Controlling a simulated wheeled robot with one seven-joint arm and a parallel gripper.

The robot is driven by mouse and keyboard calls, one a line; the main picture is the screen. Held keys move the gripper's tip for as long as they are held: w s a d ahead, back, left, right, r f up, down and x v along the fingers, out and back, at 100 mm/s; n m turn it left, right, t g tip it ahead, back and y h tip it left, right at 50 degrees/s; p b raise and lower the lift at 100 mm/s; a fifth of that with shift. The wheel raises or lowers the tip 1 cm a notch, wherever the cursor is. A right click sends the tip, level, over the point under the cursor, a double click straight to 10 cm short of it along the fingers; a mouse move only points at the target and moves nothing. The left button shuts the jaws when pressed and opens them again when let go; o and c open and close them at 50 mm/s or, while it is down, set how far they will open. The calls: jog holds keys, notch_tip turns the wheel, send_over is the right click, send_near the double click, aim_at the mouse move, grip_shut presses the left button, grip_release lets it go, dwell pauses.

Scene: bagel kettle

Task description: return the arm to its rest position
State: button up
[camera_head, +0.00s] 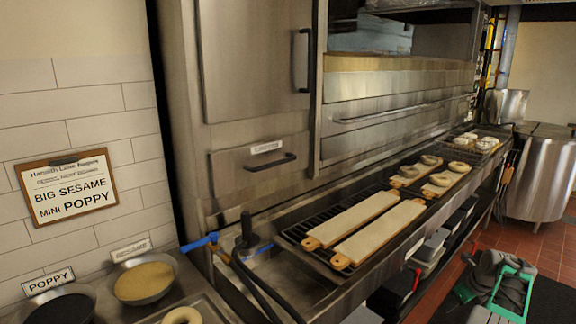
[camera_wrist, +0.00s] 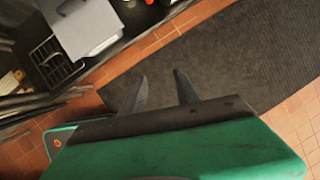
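My gripper (camera_wrist: 160,84) shows in the wrist view, with two dark fingers standing apart beyond a green and black housing. Nothing is between the fingers. They hang over a dark floor mat (camera_wrist: 215,62). In the head view my green and dark arm (camera_head: 512,288) is low at the right, in front of the counter and clear of the food. Its fingers cannot be made out there.
A steel counter holds a rack (camera_head: 290,236) with two long boards (camera_head: 352,218) and bagels on shorter boards (camera_head: 412,174) behind. A seed bowl (camera_head: 145,280) and an order sign (camera_head: 66,187) are at left. A steel kettle (camera_head: 538,180) stands at right. Floor beside the counter is open.

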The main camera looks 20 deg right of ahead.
jog(key=s+a+f+n+g+y, duration=0.1)
jog(key=s+a+f+n, duration=0.2)
jog(key=f+n, duration=0.4)
jog(key=s+a+f+n+g+y, duration=0.1)
jog(key=s+a+f+n, duration=0.3)
jog(key=n, duration=0.4)
jog(key=s+a+f+n+g+y, duration=0.1)
jog(key=s+a+f+n+g, duration=0.1)
jog(key=s+a+n, duration=0.5)
jog(key=s+a+r+n+g+p, duration=0.1)
jog(key=a+r+n, duration=0.1)
jog(key=a+r, duration=0.6)
jog(key=s+a+r+n+h+p, duration=0.1)
jog(key=a+r+n, duration=0.3)
jog(key=a, duration=0.8)
jog(key=s+a+r+n+g+p, duration=0.1)
jog(key=a+r, duration=0.6)
jog(key=a, duration=0.4)
jog(key=w+a+r+n+t+h+p, duration=0.1)
jog(key=w+a+r+n+t, duration=0.3)
jog(key=a+r, duration=1)
jog(key=shift+w+r+n+t+p, duration=0.15)
jog(key=shift+w+n+t+p, duration=0.25)
jog(key=shift+w+n+p, duration=0.55)
jog(key=shift+a, duration=0.1)
